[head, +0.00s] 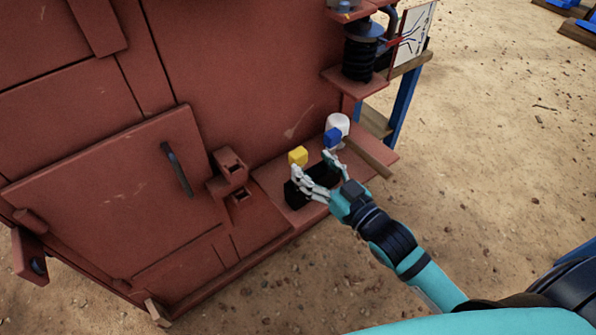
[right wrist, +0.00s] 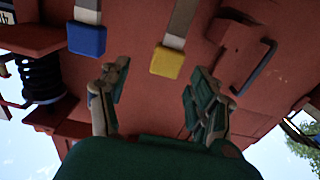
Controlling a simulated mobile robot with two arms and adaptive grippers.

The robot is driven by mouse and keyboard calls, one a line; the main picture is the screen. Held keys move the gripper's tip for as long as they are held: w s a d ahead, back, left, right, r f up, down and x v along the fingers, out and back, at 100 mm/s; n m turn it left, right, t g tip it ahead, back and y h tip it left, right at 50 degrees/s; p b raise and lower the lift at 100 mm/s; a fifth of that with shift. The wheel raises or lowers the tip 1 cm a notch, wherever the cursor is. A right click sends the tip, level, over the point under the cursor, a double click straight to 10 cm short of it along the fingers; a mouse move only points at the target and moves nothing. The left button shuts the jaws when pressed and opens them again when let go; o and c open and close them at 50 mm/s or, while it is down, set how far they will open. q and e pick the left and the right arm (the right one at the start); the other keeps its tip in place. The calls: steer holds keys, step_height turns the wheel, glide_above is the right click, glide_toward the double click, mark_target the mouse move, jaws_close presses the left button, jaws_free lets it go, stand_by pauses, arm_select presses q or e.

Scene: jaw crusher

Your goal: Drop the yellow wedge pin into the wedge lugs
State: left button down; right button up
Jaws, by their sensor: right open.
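The yellow wedge pin shows its yellow block head (head: 298,156) on the red ledge at the machine's side in the head view. In the right wrist view the yellow head (right wrist: 167,63) has a grey shank running from it. My right gripper (head: 312,166) is open, its fingers spread and empty, just beside the yellow head; in the wrist view the head lies beyond the fingertips, roughly between them. The wedge lugs (head: 229,166) are red hollow blocks by the door edge, left of the pin, with open tops. My left gripper is not in view.
A black block (head: 318,187) lies on the ledge (head: 268,182) under my fingers. A door handle (head: 178,168) sticks out left of the lugs.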

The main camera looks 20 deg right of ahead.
mark_target(302, 159)
steer(key=x, duration=0.5)
steer(key=shift+a+f+b, duration=0.1)
steer(key=shift+a+b, duration=0.2)
steer(key=shift+a, duration=0.05)
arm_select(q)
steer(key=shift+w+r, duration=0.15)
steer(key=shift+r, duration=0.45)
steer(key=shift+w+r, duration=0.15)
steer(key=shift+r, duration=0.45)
arm_select(e)
steer(key=shift+s, duration=0.1)
steer(key=shift+c, duration=0.3)
jaws_close()
